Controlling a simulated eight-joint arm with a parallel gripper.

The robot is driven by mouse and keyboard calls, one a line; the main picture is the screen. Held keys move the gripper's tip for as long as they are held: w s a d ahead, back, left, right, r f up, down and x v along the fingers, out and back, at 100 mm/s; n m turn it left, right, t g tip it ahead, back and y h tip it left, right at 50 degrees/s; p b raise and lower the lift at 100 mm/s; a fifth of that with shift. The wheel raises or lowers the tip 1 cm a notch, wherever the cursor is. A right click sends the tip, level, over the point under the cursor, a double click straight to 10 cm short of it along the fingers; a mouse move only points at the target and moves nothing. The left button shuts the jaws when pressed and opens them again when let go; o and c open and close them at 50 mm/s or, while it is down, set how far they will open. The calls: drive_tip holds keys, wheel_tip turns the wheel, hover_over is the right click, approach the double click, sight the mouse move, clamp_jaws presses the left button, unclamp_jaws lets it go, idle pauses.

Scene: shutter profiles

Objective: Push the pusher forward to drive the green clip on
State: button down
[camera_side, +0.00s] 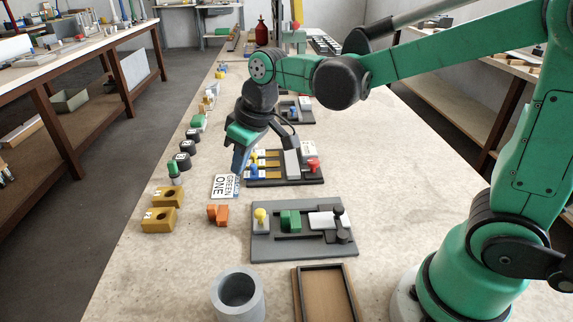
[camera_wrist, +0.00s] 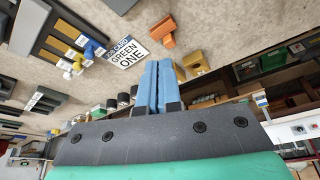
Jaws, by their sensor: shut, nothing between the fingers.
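In the side view a grey fixture plate (camera_side: 262,246) lies on the bench and carries a green piece (camera_side: 290,221), which looks like the green clip. To its right is a white sliding block (camera_side: 323,220) with black knobs, possibly the pusher. A yellow knob (camera_side: 261,214) stands at the plate's left. My gripper (camera_side: 238,168) is shut and empty, with its blue fingers pointing down near a card (camera_side: 225,187) reading "GREEN ONE". It is behind and left of the grey plate. In the wrist view the blue fingertips (camera_wrist: 158,66) are together. The green piece is not visible there.
A dark fixture (camera_side: 290,181) with yellow bars, a white block and a red knob (camera_side: 312,164) stands right of my gripper. An orange piece (camera_side: 218,214) and yellow blocks (camera_side: 158,219) lie left of the grey plate. A grey cup (camera_side: 237,290) and wooden tray (camera_side: 297,296) are in front.

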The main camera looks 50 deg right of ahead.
sight(269, 218)
drive_tip(key=x, duration=0.8)
drive_tip(key=shift+f, duration=0.1)
drive_tip(key=shift+s+d+f, duration=0.1)
drive_tip(key=shift+s+f, duration=0.15)
drive_tip(key=shift+s+d+f, duration=0.1)
drive_tip(key=shift+s+d, duration=0.15)
drive_tip(key=shift+s, duration=0.5)
drive_tip(key=shift+s+d+f, duration=0.15)
drive_tip(key=shift+s+d, duration=0.1)
drive_tip(key=shift+s, duration=0.55)
drive_tip(key=shift+s+d, duration=1.15)
